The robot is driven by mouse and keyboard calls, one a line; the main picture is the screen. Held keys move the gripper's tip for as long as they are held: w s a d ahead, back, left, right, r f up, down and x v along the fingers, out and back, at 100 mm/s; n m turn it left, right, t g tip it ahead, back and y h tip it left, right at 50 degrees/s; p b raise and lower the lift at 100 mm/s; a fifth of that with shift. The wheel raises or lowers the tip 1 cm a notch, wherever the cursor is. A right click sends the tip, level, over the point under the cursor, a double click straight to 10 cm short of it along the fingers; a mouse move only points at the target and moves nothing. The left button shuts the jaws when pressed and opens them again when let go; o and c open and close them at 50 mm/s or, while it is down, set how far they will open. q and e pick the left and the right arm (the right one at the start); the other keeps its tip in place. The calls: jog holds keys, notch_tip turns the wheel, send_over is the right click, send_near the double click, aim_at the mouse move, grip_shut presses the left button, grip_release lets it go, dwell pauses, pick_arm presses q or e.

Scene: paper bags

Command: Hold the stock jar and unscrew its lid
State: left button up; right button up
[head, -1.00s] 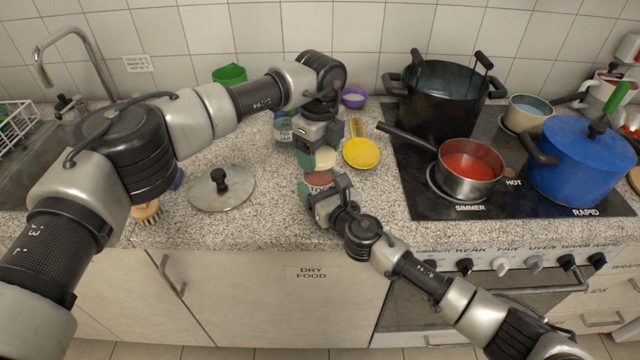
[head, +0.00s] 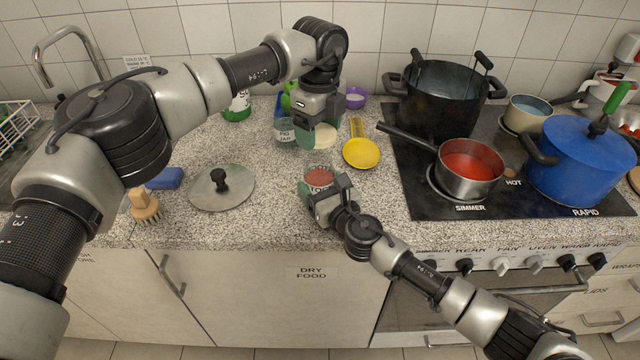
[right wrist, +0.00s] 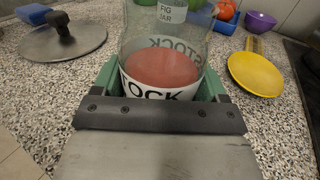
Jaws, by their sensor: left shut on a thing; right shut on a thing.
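The stock jar (head: 319,180) is clear glass with red contents and a white band lettered STOCK. It stands upright on the counter, and its rim is hard to make out in the head view. My right gripper (head: 318,192) is shut around its lower part; the jar (right wrist: 160,65) also shows between the green fingers in the right wrist view, with its top cut off. My left gripper (head: 317,136) is shut on a pale cream round lid (head: 325,138) and holds it above the jar, apart from it.
A fig jar (head: 285,132) stands just behind left. A pot lid (head: 222,190) and a brush (head: 145,206) lie left. A red-filled saucepan (head: 470,168) stands on the hob, its handle pointing inward.

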pick_arm(q)
jog(key=shift+r, duration=0.45)
pick_arm(e)
jog(key=o, duration=1.2)
jog(key=v, duration=1.2)
pick_arm(q)
jog(key=shift+f, duration=0.1)
pick_arm(e)
jog(key=shift+f, duration=0.1)
